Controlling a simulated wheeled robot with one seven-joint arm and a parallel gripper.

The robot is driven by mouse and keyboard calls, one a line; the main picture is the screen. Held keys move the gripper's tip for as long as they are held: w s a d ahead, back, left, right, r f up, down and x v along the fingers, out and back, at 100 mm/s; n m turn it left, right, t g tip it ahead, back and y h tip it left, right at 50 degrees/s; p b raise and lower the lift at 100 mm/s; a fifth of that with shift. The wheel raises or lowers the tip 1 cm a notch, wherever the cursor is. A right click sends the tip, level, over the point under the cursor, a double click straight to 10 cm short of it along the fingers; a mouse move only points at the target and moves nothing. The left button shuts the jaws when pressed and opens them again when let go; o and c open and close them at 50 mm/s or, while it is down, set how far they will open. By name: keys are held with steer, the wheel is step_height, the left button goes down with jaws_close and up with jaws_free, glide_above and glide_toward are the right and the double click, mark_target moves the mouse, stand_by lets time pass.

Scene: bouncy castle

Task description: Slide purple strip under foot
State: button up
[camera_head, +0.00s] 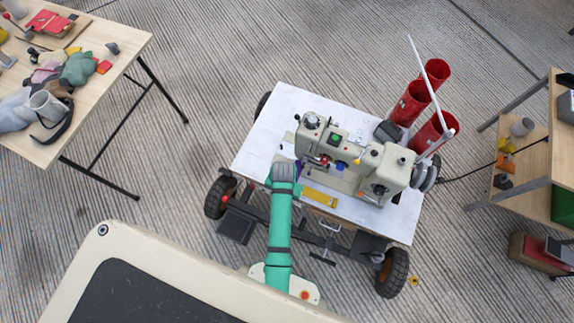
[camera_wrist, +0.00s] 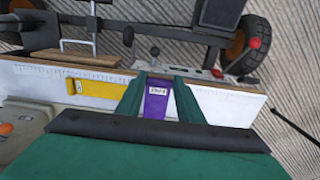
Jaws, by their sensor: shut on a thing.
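A cream sewing machine (camera_head: 350,155) stands on a white-topped cart (camera_head: 262,135) in the head view. My gripper (camera_head: 284,165) reaches over the cart's near left part, beside the machine's head end. In the wrist view my gripper (camera_wrist: 159,88) has its two green fingers on either side of the purple strip (camera_wrist: 156,104), which carries a small white label. The gripper is shut on the strip. In the head view only a sliver of purple (camera_head: 299,168) shows beside my gripper. The machine's foot is hidden, so I cannot tell where the strip lies relative to it.
A yellow piece (camera_head: 320,197) lies on the cart's near edge. Red cylinders (camera_head: 411,103) and a white rod (camera_head: 424,75) stand behind the machine. A cluttered table (camera_head: 110,30) is at left, and a shelf unit (camera_head: 560,140) is at right.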

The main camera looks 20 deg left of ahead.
steer(key=shift+w, duration=0.2)
steer(key=shift+f, duration=0.45)
steer(key=shift+w+d+f, duration=0.1)
steer(key=shift+w+f, duration=0.7)
steer(key=shift+w, duration=0.45)
steer(key=shift+w+f, duration=0.75)
steer(key=shift+w, duration=0.5)
steer(key=shift+w+d+f, duration=0.1)
steer(key=shift+w+f, duration=0.7)
steer(key=shift+w, duration=0.45)
steer(key=shift+s+a, duration=0.1)
steer(key=shift+a, duration=0.05)
steer(key=o, duration=1.1)
steer(key=shift+r, duration=0.1)
step_height(320, 180, up, 11)
steer(key=shift+f, duration=0.2)
